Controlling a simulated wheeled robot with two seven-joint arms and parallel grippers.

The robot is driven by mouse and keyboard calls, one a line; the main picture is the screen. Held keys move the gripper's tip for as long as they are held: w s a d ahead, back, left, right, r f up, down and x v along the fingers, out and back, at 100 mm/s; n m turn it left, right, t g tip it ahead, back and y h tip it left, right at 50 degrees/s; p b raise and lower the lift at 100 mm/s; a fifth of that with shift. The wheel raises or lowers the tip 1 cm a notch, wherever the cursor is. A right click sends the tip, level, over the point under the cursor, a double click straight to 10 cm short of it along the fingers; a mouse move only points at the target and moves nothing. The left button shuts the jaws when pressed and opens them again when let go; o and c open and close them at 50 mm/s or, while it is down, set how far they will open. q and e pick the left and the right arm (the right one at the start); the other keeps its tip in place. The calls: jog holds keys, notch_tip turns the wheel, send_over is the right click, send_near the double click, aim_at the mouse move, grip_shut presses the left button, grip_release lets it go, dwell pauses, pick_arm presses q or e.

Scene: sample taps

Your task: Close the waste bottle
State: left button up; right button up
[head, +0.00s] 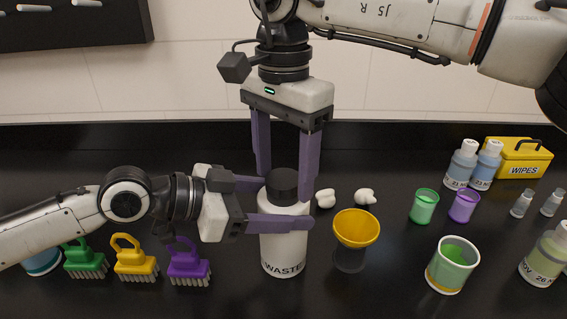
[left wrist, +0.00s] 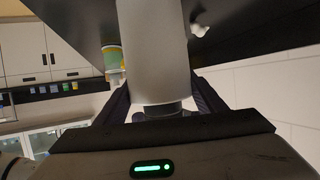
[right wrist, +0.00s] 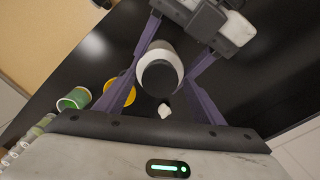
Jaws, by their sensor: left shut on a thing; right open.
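The white waste bottle (head: 284,248) stands upright on the black bench, its dark cap (head: 283,184) sitting on top. Whether the cap is tight cannot be told. My left gripper (head: 290,204) is shut on the bottle's upper body from the left. The bottle fills the middle of the left wrist view (left wrist: 152,50). My right gripper (head: 284,190) comes straight down from above, open, with one finger on each side of the cap. In the right wrist view the cap (right wrist: 160,79) lies between the spread fingers, and a gap shows on both sides.
A yellow funnel (head: 356,228) on a dark holder and two small white pieces (head: 325,198) are close right of the bottle. A cup of green liquid (head: 453,265) is farther right. Green, yellow and purple brushes (head: 188,265) lie below my left arm. A yellow wipes box (head: 520,158) stands back right.

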jog(key=c, duration=1.1)
jog(key=shift+c, duration=0.2)
jog(key=m, duration=0.4)
jog(key=shift+m, duration=0.4)
jog(key=m, duration=0.8)
jog(key=shift+m, duration=0.3)
jog(key=m, duration=0.4)
jog(key=o, duration=1.3)
jog(key=shift+c, duration=0.2)
jog(key=shift+r, duration=0.1)
notch_tip(320, 180, up, 12)
